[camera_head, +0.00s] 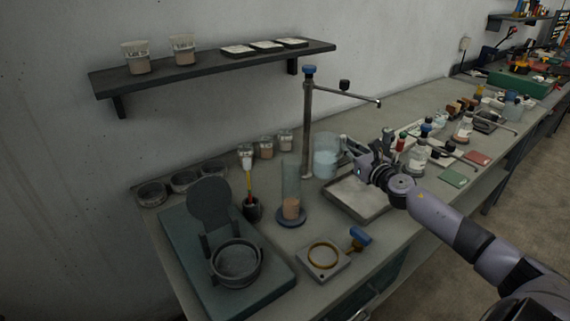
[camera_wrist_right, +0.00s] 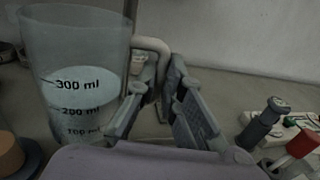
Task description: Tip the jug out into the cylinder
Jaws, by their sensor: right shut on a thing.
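The jug (camera_head: 326,158) is a clear, upright beaker with ml marks and pale liquid; it fills the left of the right wrist view (camera_wrist_right: 75,60). The liquid reaches about the 300 ml mark. My right gripper (camera_head: 350,150) is shut on the jug's handle (camera_wrist_right: 152,48), which passes between its fingers (camera_wrist_right: 160,110). I cannot tell whether the jug's base touches the bench. The cylinder (camera_head: 291,180) is tall, clear and upright on a round blue base, left of the jug, with an orange-brown piece low inside. My left gripper is not in view.
A metal stand (camera_head: 307,120) with a side arm rises just behind the jug and cylinder. A shallow tray (camera_head: 372,213) lies under my right wrist. A black pot with a brush (camera_head: 250,207) and a square plate with a ring (camera_head: 323,259) flank the cylinder.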

